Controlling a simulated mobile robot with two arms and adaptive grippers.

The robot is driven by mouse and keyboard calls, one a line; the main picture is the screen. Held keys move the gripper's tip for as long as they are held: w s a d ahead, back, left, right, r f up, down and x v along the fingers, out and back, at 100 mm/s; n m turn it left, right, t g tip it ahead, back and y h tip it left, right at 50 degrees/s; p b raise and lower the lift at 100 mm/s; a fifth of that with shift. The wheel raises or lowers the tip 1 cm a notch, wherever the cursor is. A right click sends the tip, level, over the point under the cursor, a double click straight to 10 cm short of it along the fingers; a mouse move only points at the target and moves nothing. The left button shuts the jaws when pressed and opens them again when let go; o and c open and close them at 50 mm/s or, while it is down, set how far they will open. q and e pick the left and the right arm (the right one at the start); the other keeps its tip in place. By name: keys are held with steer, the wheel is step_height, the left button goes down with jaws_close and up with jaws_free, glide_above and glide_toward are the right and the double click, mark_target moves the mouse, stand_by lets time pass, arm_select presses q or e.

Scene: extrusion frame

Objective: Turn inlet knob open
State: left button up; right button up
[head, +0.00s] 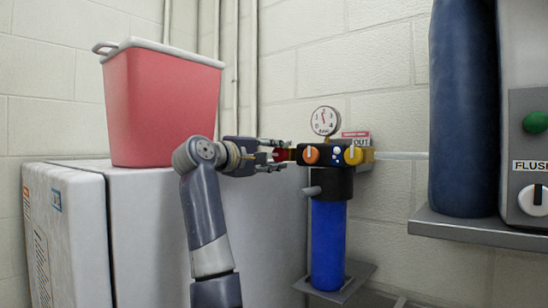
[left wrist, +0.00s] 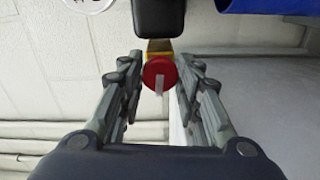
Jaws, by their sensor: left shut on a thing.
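A red knob (head: 281,155) sits at the left end of the filter's black head (head: 333,152). In the left wrist view the red knob (left wrist: 158,72) is round with a pale pointer bar that runs nearly up and down the picture, and a yellow fitting (left wrist: 160,46) is behind it. My left gripper (head: 280,155) reaches in from the left, with its fingers on either side of the knob, shut on it. In the left wrist view the gripper (left wrist: 158,80) is centred on the knob. The fingers partly hide the knob in the head view. My right gripper is not in view.
The head carries an orange knob (head: 311,155), a yellow knob (head: 353,155), a gauge (head: 325,121) and an OUT label (head: 361,142). A blue filter bowl (head: 328,245) hangs below. A red bin (head: 163,105) stands on a white cabinet (head: 65,240). A dark blue cylinder (head: 462,110) stands right.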

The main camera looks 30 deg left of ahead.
arm_select(q)
steer(key=shift+n, duration=0.5)
steer(key=o, duration=1)
steer(key=shift+o, duration=0.2)
steer(key=shift+a, duration=0.1)
steer(key=shift+s, duration=0.1)
steer(key=s+a, duration=0.1)
steer(key=s, duration=1.1)
